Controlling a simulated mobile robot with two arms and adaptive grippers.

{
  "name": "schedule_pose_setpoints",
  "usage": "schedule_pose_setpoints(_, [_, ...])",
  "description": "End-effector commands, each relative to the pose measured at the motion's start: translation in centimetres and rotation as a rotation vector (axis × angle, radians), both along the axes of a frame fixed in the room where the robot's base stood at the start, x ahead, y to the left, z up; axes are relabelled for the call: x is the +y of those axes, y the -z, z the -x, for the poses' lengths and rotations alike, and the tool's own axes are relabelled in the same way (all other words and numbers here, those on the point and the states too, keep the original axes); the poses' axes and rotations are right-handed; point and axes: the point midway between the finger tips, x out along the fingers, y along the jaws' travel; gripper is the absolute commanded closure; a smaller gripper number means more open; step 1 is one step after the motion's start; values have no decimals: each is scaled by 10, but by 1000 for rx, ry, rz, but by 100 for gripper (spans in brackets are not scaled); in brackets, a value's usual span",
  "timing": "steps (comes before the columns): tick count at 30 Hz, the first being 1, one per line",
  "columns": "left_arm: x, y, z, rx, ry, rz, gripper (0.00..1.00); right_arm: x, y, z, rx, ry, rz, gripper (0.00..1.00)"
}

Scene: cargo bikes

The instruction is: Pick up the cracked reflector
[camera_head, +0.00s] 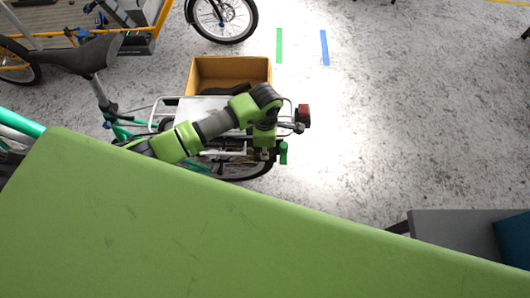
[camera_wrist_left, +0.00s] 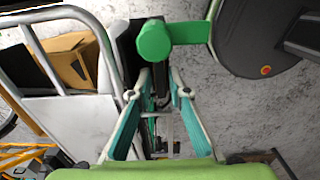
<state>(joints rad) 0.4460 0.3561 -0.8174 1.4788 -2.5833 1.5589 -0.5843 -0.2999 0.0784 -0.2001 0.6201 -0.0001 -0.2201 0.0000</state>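A small red block (camera_head: 303,114), reflector-like, sits at the right end of a bike's rack. It is too small to see any crack, and I cannot make it out in the left wrist view. My left arm reaches over the rack from the left. Its gripper (camera_head: 265,154) points down, left of and below the red block and apart from it. In the left wrist view the teal-padded fingers of my left gripper (camera_wrist_left: 160,86) stand apart, with nothing clearly held between them. A green cylinder (camera_wrist_left: 155,42) shows just beyond the fingertips. My right gripper is not seen.
The bike's white rack (camera_head: 190,107) and an open cardboard box (camera_head: 230,70) lie close to my arm. A green grip-like piece (camera_head: 284,153) is beside the gripper. Another bike's wheel (camera_head: 223,18) is at the top.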

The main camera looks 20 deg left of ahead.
Motion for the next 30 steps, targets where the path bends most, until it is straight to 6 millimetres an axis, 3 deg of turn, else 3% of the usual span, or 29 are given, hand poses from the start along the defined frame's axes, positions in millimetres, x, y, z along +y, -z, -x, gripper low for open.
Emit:
schedule_pose_setpoints(5, [0,0,0,0,0,0,83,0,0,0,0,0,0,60])
schedule_pose_setpoints(7, [0,0,0,0,0,0,98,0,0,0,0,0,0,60])
schedule_pose_setpoints(8, [0,0,0,0,0,0,100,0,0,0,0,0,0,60])
schedule_pose_setpoints(22, [0,-5,-1,-2,1,0,100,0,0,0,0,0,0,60])
schedule_pose_setpoints(30, [-2,-36,4,-2,4,1,100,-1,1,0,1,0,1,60])
